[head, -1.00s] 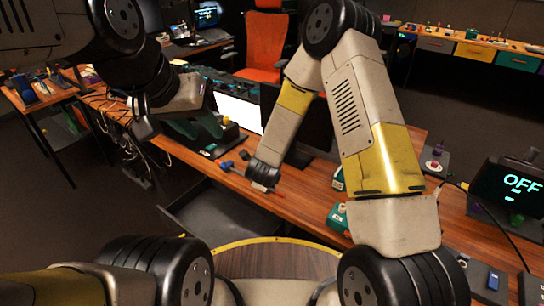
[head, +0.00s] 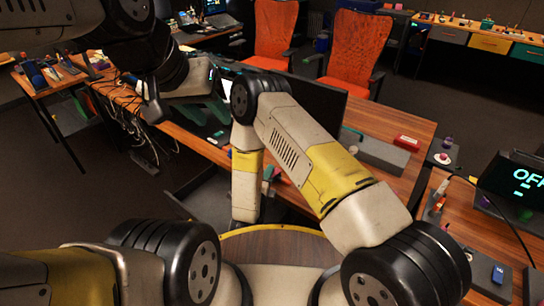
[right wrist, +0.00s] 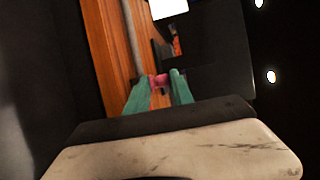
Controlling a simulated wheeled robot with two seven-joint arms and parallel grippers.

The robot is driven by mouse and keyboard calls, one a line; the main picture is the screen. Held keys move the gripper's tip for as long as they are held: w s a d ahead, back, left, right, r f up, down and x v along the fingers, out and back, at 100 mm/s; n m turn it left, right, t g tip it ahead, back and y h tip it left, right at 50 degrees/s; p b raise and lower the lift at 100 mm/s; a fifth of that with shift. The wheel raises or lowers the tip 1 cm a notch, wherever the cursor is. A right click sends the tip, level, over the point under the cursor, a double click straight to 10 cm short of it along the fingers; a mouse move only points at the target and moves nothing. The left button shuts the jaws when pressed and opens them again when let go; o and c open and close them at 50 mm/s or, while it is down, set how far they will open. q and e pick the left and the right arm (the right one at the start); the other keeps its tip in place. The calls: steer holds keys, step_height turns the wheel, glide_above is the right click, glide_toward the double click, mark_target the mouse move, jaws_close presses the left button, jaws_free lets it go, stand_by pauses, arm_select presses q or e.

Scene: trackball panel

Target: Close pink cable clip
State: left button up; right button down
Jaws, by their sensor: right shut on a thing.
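The pink cable clip (right wrist: 158,82) shows small in the right wrist view, between the green fingers of my right gripper (right wrist: 158,77). The fingers are shut on it. Whether its lid is open or closed cannot be told. A grey cable (right wrist: 133,35) runs along the wooden desk toward the clip. In the head view my right arm hides the clip, and its fingers cannot be made out. My left gripper (head: 206,109) hangs over the desk's left part, with its dark green fingers apart and nothing visible between them.
The wooden desk (head: 395,118) carries a dark monitor (head: 318,102) beyond my right arm. A grey block (head: 385,155) and a red box (head: 407,141) lie to its right. A display (head: 512,190) stands at the right edge. Orange chairs (head: 354,45) are behind.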

steer(key=shift+s+f, duration=0.1)
steer(key=shift+f, duration=0.2)
